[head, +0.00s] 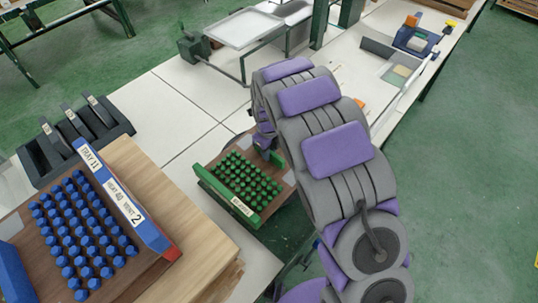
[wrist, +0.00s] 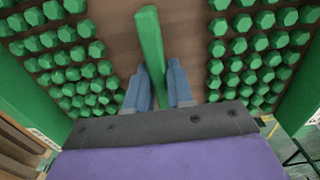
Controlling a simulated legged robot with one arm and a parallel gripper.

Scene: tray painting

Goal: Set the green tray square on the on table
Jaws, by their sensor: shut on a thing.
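The green tray (head: 212,186) has a brown base, green side walls and rows of green hexagonal pegs. In the head view it lies at an angle to the white table's (head: 160,120) seams, at the table's near edge. Its near right part shows over the floor. I cannot tell whether it touches the table. My gripper (head: 268,150) is at the tray's far side in the head view, partly hidden by my arm. In the wrist view my gripper (wrist: 160,85) is shut on the tray's green handle bar (wrist: 149,45), between the peg rows.
A blue tray (head: 150,225) with blue pegs sits on a wooden stack (head: 190,225) at left. A black rack (head: 75,140) stands behind it. A green-framed stand with a pale tray (head: 243,28) is at the back. Free white table lies left of and behind the green tray.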

